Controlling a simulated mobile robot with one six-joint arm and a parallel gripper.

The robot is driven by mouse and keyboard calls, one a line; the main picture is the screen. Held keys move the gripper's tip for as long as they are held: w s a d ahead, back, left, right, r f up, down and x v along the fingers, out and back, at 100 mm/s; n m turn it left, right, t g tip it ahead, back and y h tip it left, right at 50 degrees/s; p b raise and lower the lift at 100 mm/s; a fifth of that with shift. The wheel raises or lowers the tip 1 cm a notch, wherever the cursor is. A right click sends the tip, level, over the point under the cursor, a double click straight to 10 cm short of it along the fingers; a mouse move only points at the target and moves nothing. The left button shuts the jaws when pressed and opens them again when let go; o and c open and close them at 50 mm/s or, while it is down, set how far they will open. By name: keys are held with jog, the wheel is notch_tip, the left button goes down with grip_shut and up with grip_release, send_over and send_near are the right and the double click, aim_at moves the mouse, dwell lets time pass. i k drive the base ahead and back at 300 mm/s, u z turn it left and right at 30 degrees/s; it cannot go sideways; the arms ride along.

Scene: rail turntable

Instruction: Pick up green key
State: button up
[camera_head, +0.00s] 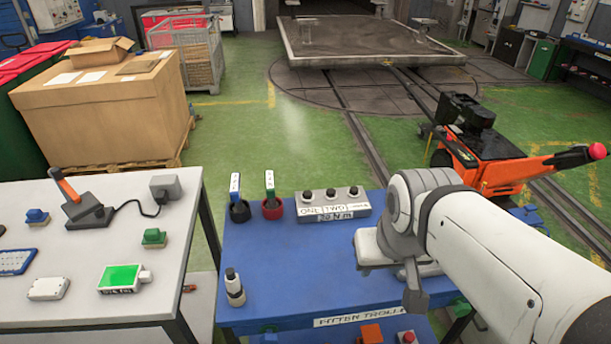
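What looks like the green key (269,183) stands upright in a round red-rimmed holder (272,209) near the far edge of the blue table. It has a white label at its top. A similar blue one (235,186) stands in a dark holder (240,211) just to its left. My gripper (412,290) is over the right part of the blue table, well right of the green key and nearer to the camera. It is apart from the key. My white arm hides much of it, so its opening does not show.
A grey knob box (333,203) stands right of the holders. A small white-and-black bottle-like item (234,287) stands front left on the blue table (290,262), whose middle is clear.

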aim_at(272, 204)
jog(key=k, duration=1.3)
jog(key=u, duration=0.65)
jog(key=i, duration=1.8)
jog(key=z, duration=0.55)
